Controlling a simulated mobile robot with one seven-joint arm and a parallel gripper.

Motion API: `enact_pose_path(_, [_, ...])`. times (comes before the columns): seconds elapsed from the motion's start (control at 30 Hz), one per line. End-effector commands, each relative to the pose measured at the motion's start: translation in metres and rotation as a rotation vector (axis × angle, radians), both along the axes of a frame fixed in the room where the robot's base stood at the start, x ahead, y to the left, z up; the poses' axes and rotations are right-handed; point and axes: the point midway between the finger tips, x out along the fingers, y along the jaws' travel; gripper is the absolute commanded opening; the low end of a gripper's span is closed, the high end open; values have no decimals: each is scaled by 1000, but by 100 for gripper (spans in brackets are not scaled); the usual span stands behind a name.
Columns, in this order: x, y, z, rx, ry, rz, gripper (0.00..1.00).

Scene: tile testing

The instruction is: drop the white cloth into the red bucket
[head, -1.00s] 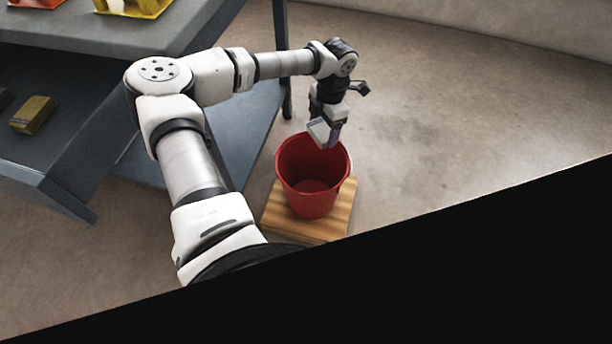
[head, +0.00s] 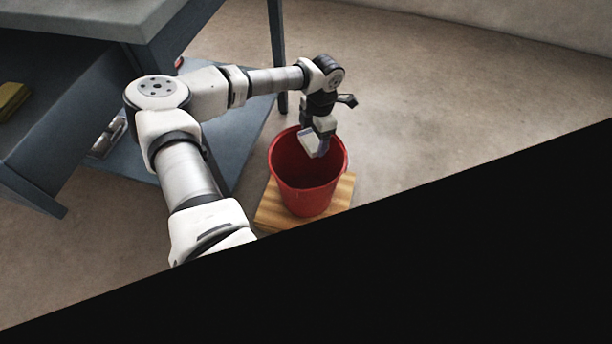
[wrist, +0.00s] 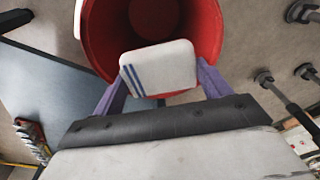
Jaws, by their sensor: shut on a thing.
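The white cloth (wrist: 165,67) has blue stripes near its left side in the wrist view. My gripper (wrist: 160,85) is shut on it, with a purple finger on either side of it. In the head view the cloth (head: 312,146) shows as a small pale patch at the end of my gripper (head: 316,150). The red bucket (head: 306,190) stands upright below, and my gripper is over its opening, near the back of the rim. The bucket (wrist: 212,30) also shows behind the cloth in the wrist view. Part of its inside is hidden by the cloth.
The bucket stands on a wooden board (head: 268,212) on the floor. A grey-blue shelf unit (head: 150,25) is at the left, with a yellowish item (head: 12,98) on it. Open floor (head: 430,100) lies to the right. A black area covers the lower right of the head view.

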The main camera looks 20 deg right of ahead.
Motion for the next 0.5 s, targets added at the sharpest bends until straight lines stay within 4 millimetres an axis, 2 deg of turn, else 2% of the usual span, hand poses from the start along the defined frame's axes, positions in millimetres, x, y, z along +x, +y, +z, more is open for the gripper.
enact_pose_path(0.1, [0,0,-8,0,0,0,52])
enact_pose_path(0.33, [0,0,-7,0,-1,0,52])
enact_pose_path(0.37, [0,0,-7,0,-1,0,79])
enact_pose_path(0.5, [0,0,-7,0,0,0,97])
